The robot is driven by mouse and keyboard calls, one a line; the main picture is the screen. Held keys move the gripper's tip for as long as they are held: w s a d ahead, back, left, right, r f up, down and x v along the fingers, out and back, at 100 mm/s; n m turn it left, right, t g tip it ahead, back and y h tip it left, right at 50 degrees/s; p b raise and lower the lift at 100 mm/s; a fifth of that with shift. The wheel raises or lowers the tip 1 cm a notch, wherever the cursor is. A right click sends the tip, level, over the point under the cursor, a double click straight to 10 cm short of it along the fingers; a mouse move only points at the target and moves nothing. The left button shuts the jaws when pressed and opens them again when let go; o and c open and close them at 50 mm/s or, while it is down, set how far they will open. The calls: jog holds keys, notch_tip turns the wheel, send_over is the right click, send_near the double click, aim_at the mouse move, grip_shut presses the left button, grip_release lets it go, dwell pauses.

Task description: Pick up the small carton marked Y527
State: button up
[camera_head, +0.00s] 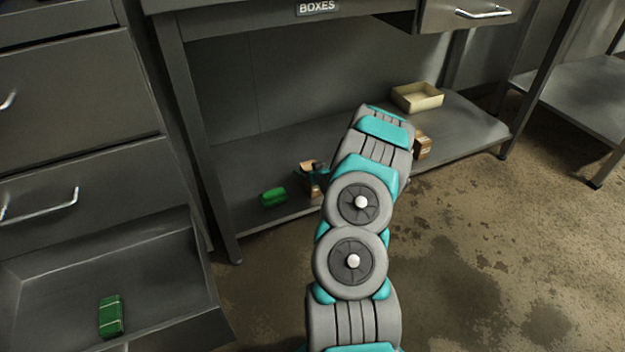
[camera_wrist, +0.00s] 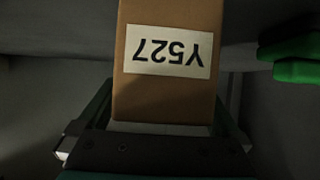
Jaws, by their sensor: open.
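The small brown carton marked Y527 (camera_wrist: 165,95) fills the middle of the wrist view, its white label upside down. My gripper (camera_wrist: 163,88) is open, with one finger on each side of the carton. Whether either finger touches it I cannot tell. In the head view, a bit of brown carton (camera_head: 308,167), likely the same one, shows on the lower shelf (camera_head: 245,212) beside my gripper. My arm hides most of that spot.
A green object (camera_head: 272,197) lies left of the gripper, and green also shows at right in the wrist view (camera_wrist: 292,60). Another brown carton (camera_head: 423,147) and a cream tray (camera_head: 417,97) sit right on the shelf. An open drawer (camera_head: 60,290) holds a green packet (camera_head: 111,316).

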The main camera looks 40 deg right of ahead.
grip_shut()
dwell(0.8)
